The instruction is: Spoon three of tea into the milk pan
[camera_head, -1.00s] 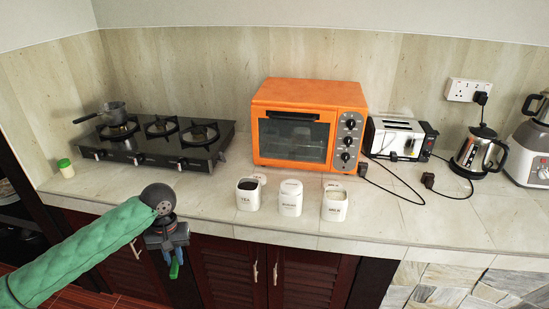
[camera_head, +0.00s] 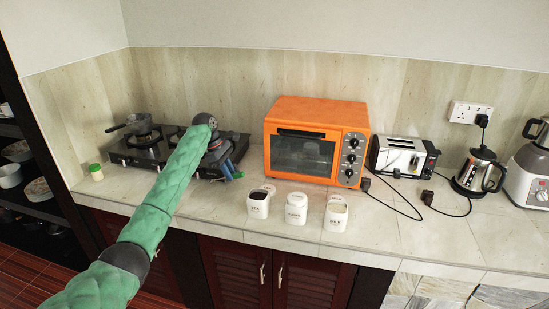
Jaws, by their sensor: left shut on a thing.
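The tea canister (camera_head: 258,208) is a white open jar with dark contents, standing at the counter's front left of two similar jars. The milk pan (camera_head: 140,125), small and dark with its handle to the left, sits on the left back burner of the stove. My left gripper (camera_head: 230,170) is stretched out over the stove's right end, right of the pan and behind and left of the tea canister. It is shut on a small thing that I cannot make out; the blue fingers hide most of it. My right gripper is not in view.
The black gas stove (camera_head: 145,158) lies under my left arm. A sugar jar (camera_head: 296,209) and an open milk jar (camera_head: 336,213) stand right of the tea. An orange oven (camera_head: 317,141) stands behind them. A small green-lidded jar (camera_head: 96,172) is at far left.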

